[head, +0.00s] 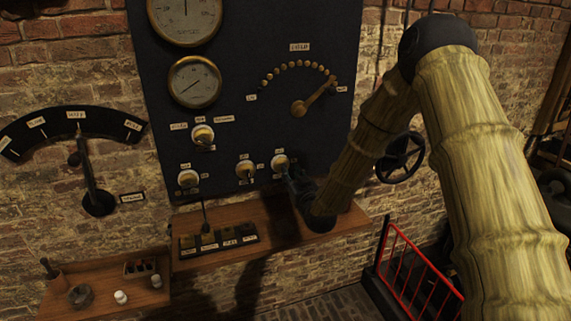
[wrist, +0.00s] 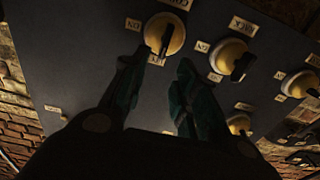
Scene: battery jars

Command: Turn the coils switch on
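Several rotary switches with pale round bases and dark levers sit low on the dark panel (head: 235,110). In the head view they are the right switch (head: 280,161), the middle switch (head: 245,169), the left switch (head: 188,179) and the upper switch (head: 203,135).
A wooden shelf (head: 215,263) juts out under the panel, with a labelled block (head: 218,243) on it. A brass lever (head: 312,99) and round gauges (head: 195,81) are higher on the panel. A black handwheel (head: 400,157) and red railing (head: 420,270) are right.

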